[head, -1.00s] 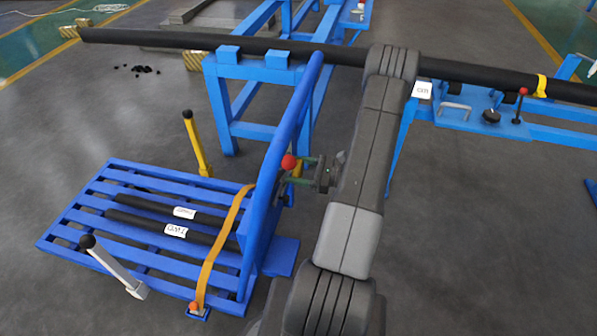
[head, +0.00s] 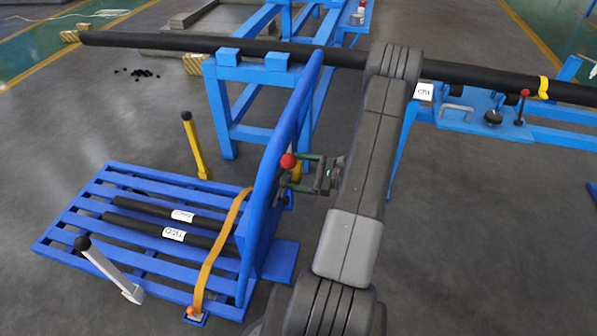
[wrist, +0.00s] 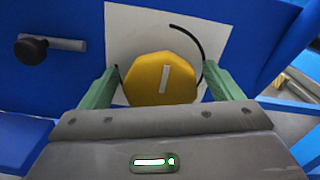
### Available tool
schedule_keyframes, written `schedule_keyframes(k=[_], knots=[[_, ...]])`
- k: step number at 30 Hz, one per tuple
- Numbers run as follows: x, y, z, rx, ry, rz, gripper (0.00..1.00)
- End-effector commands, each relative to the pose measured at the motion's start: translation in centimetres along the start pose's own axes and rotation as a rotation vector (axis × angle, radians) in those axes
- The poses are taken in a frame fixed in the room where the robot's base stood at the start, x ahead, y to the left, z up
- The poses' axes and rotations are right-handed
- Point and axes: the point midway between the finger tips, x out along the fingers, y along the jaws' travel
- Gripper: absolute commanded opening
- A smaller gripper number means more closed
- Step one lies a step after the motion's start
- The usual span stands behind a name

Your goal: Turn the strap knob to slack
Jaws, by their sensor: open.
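The strap knob (wrist: 158,86) is a yellow, many-sided knob with a white pointer line, set on a white plate (wrist: 124,30) on the blue upright panel (wrist: 75,20). The pointer stands nearly upright in the wrist view, tilted slightly right. A black arc is printed at the knob's upper right. My gripper (head: 300,172) is open at the panel in the head view. Its green fingers stand on either side of the knob in the wrist view; contact cannot be told. The orange strap (head: 216,260) runs across the blue rack (head: 60,235).
A red ball (head: 288,161) shows close beside my fingers. A black-knobbed lever (wrist: 32,48) is on the panel. Labelled black rods (head: 140,225) lie on the rack. A yellow post (head: 195,145) and a grey lever (head: 110,270) stand by it. A long black bar (head: 170,41) spans behind.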

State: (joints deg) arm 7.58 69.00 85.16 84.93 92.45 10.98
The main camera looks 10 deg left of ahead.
Motion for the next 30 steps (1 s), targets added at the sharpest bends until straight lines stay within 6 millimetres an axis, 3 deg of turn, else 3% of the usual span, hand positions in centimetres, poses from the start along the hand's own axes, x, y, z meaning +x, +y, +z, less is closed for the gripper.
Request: schedule_keyframes(k=[5, 19, 24, 30], knots=[[-1.5, -0.1, 0.0, 0.0, 0.001, -0.004, 0.86], [-11.5, 0.0, 0.0, 0.0, 0.002, -0.004, 0.86], [-13.3, 0.0, 0.0, -0.001, 0.0, -0.001, 0.86], [-13.8, 0.0, 0.0, -0.001, 0.0, 0.0, 0.86]])
